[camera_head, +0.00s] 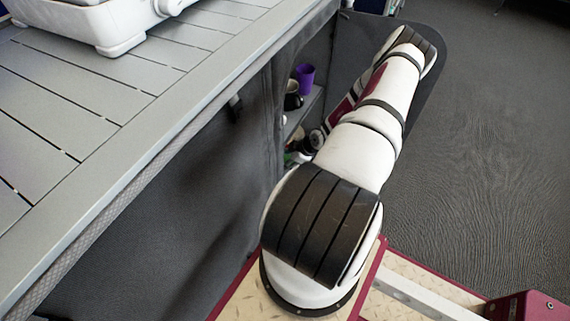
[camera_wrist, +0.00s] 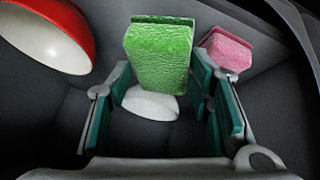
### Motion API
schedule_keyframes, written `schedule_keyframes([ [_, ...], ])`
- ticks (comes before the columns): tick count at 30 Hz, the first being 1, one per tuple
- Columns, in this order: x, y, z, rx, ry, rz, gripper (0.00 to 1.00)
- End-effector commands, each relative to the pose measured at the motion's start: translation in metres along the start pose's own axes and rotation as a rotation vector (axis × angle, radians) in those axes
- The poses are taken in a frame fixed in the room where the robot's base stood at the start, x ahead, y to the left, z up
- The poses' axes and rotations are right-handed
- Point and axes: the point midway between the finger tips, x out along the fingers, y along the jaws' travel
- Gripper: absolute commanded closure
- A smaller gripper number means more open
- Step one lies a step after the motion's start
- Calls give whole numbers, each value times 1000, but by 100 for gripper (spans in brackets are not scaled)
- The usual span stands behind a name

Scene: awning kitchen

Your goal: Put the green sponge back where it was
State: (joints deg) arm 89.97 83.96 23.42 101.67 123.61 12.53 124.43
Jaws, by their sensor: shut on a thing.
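The green sponge (camera_wrist: 160,58) stands upright between the teal-padded fingers of my gripper (camera_wrist: 163,85) in the wrist view. The fingers are shut on its sides. A smooth white rounded thing (camera_wrist: 150,104) shows just below the sponge, between the fingers; I cannot tell whether the two touch. A pink sponge (camera_wrist: 228,52) lies just behind and right of the green one, partly hidden by the right finger. In the head view my arm reaches into the shelf space under the counter, and the gripper and green sponge cannot be made out clearly.
A red bowl with a white inside (camera_wrist: 50,35) is at the upper left in the wrist view. In the head view a purple cup (camera_head: 305,78) stands on a shelf beside my arm, under the slatted counter (camera_head: 110,110). Grey floor (camera_head: 480,150) is open at the right.

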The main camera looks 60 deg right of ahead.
Motion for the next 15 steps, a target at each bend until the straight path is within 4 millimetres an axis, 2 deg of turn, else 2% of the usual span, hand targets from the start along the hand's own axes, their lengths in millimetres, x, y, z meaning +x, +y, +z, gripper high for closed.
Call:
schedule_keyframes([
  [10, 17, 18, -8, -1, 0, 0, 94],
  [15, 36, 10, 5, 0, 0, -1, 94],
])
